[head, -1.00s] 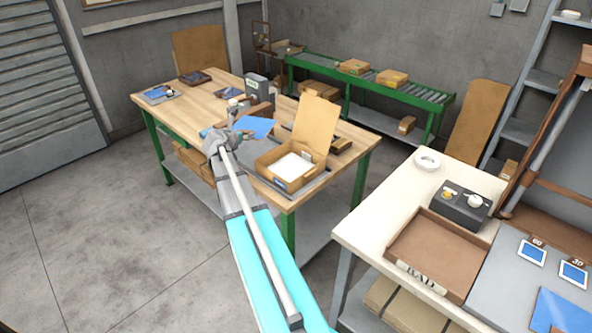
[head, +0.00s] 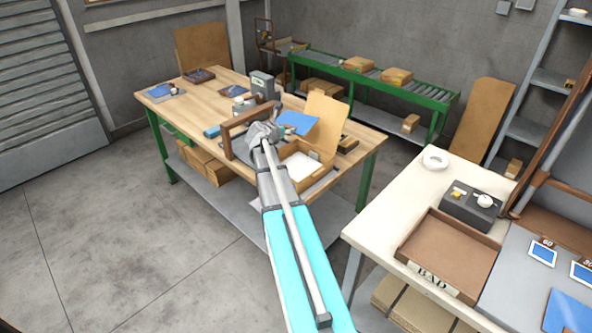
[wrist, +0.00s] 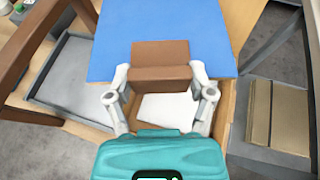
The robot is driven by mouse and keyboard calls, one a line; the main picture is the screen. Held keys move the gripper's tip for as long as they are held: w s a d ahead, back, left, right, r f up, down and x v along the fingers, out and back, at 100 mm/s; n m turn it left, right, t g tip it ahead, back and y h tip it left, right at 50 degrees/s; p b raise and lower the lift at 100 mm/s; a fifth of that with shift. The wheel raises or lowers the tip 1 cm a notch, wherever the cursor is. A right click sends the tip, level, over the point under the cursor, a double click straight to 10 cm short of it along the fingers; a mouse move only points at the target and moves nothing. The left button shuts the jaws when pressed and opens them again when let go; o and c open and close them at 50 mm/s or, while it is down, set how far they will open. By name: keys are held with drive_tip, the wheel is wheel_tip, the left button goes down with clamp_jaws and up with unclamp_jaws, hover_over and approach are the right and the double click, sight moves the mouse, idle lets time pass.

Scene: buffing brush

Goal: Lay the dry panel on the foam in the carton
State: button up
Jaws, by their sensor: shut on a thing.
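A flat blue panel (head: 299,122) is in my gripper (head: 284,131). In the wrist view the fingers close on a brown block (wrist: 160,65) at the near edge of the panel (wrist: 165,25). The open carton (head: 318,158) stands on the wooden table with its tan lid (head: 327,117) raised behind. White foam (head: 300,167) lies in the carton, and part of it shows below the block in the wrist view (wrist: 168,108). The panel is raised over the carton area and hides part of it. The exact gap cannot be told.
A brown frame (head: 235,128) stands close left of my gripper. A grey device (head: 262,84) stands behind. Blue pieces (head: 160,90) lie farther left on the table. At right, a pale table (head: 410,185) holds a brown tray (head: 450,250) labelled BAD.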

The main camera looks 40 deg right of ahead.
drive_tip(key=shift+a, duration=0.1)
drive_tip(key=w+a+f+m+g+b, duration=0.1)
drive_tip(key=w+a+g, duration=0.1)
drive_tip(key=a, duration=0.4)
drive_tip(key=w+a+f+m+g+h+b, duration=0.1)
drive_tip(key=w+a+m+g, duration=0.1)
drive_tip(key=w+a, duration=0.2)
drive_tip(key=a, duration=0.3)
drive_tip(key=shift+w+a+f+m+b, duration=0.25)
drive_tip(key=shift+a+m+b, duration=0.05)
drive_tip(key=shift+d, duration=0.1)
drive_tip(key=s+d+f+b, duration=0.8)
drive_tip(key=d+f+b, duration=0.1)
drive_tip(key=d, duration=0.1)
drive_tip(key=shift+d, duration=0.2)
